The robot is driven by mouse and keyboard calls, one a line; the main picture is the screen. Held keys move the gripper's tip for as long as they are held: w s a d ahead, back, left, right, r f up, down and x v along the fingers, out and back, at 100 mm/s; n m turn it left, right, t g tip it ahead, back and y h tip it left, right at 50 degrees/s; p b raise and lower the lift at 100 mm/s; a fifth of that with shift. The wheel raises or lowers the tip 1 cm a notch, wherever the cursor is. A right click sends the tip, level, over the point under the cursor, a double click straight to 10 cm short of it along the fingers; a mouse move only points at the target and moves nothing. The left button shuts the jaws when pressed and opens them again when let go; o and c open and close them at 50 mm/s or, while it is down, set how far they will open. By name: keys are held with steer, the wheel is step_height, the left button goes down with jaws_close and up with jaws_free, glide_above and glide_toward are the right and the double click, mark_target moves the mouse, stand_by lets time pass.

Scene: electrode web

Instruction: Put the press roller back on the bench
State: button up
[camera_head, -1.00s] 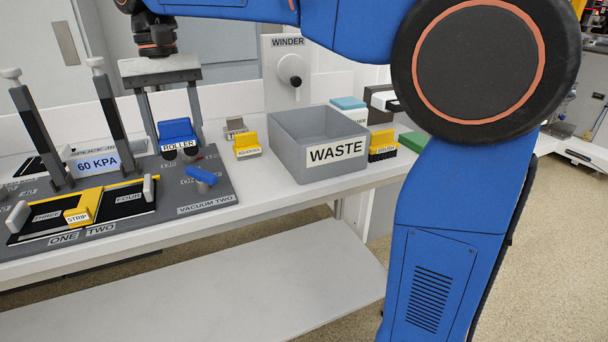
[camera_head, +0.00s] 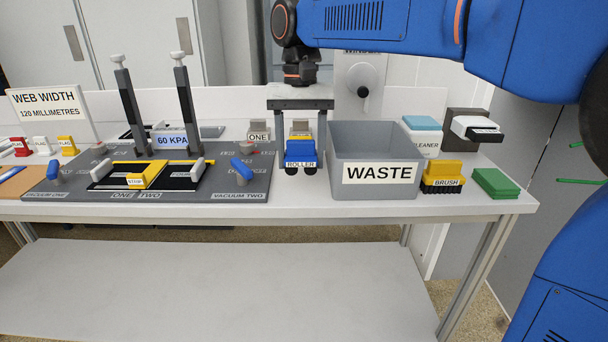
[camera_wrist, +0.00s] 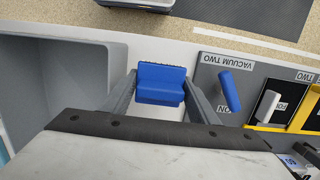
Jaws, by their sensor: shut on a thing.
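The press roller, a blue block labelled ROLLER (camera_head: 300,153) with dark wheels below, is between the two fingers of my gripper (camera_head: 300,140). In the head view it is at the bench's middle, between the grey plate and the waste bin. In the wrist view the blue roller (camera_wrist: 161,84) sits between the fingertips (camera_wrist: 161,90), over a white bench strip. My gripper is shut on it. The white bench (camera_head: 300,207) lies below; I cannot tell whether the wheels touch it.
The grey WASTE bin (camera_head: 378,192) stands close to the right of the roller. The grey plate (camera_head: 225,186) with the VACUUM TWO lever (camera_head: 242,170) is close to the left. A yellow brush (camera_head: 443,170) and green block (camera_head: 496,183) are further right. Bare bench shows in front.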

mark_target(300, 141)
steer(key=shift+f, duration=2.35)
steer(key=shift+f, duration=0.1)
steer(key=o, duration=1.1)
steer(key=r, duration=0.4)
steer(key=w+r, duration=0.1)
steer(key=r, duration=0.7)
steer(key=shift+w, duration=0.25)
